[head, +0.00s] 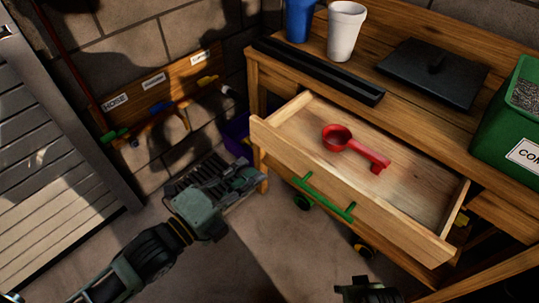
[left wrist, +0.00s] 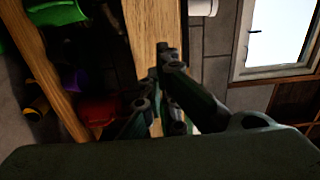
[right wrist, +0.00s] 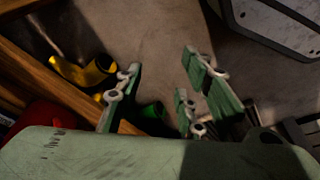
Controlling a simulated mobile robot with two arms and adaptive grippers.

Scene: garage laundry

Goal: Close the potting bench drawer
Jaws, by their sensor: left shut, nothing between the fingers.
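The potting bench drawer (head: 350,195) stands pulled out of the bench in the head view, with its wooden front towards me and a green bar handle (head: 323,199) on it. A red scoop (head: 355,146) lies inside the drawer. My left gripper (head: 250,178) is shut and empty, left of the drawer front and apart from the handle. Its fingers (left wrist: 165,75) are together in the left wrist view, in front of a wooden board. My right gripper (head: 367,290) shows partly at the bottom edge. In the right wrist view its fingers (right wrist: 160,68) are spread with nothing between.
The bench top (head: 405,108) holds a white cup (head: 344,32), a blue cup (head: 299,20), a black tray (head: 433,68) and a green compost box (head: 510,120). A purple bin (head: 236,132) stands beside the bench.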

